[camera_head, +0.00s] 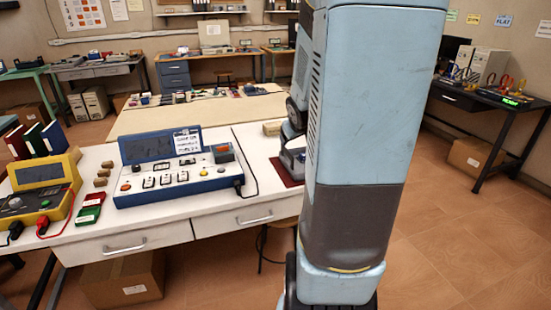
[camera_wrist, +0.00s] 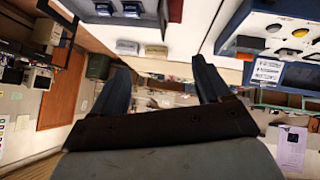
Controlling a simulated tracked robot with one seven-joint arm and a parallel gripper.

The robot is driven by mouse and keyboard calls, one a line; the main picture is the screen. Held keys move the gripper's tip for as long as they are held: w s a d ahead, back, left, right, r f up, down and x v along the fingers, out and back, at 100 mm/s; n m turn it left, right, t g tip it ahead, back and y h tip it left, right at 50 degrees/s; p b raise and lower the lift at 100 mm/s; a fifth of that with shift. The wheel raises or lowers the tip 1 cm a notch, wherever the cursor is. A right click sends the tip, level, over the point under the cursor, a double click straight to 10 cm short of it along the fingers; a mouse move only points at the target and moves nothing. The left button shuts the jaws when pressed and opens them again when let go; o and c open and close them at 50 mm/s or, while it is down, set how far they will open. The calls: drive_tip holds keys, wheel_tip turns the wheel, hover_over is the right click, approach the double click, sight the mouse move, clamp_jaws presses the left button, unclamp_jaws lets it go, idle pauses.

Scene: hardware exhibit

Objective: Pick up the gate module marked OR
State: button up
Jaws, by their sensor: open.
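No marking OR can be read on anything in either view. Small white modules (camera_head: 166,180) with dark marks sit in a row on the sloped blue console (camera_head: 130,197) on the white table. In the head view my arm hides much of the table's right end, and the gripper cannot be made out.
A dark red mat (camera_head: 284,176) lies at the table's right, partly behind my arm. A yellow multimeter-like device (camera_head: 42,198) and red and green blocks (camera_head: 91,206) stand left of the console. A dark bench (camera_head: 480,98) stands at the right.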

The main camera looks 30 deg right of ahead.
drive_tip(key=s+d+f+m+t+y, duration=0.1)
drive_tip(key=s+d+f+t, duration=0.1)
drive_tip(key=d+f, duration=0.55)
drive_tip(key=s+d+f+m+t, duration=0.1)
drive_tip(key=s+d+f+t, duration=0.15)
drive_tip(key=d+f, duration=0.45)
drive_tip(key=x, duration=0.4)
drive_tip(key=a+x, duration=0.1)
drive_tip(key=x, duration=0.9)
drive_tip(key=shift+w+a+f, duration=0.25)
drive_tip(key=shift+f, duration=0.05)
drive_tip(key=c, duration=1.3)
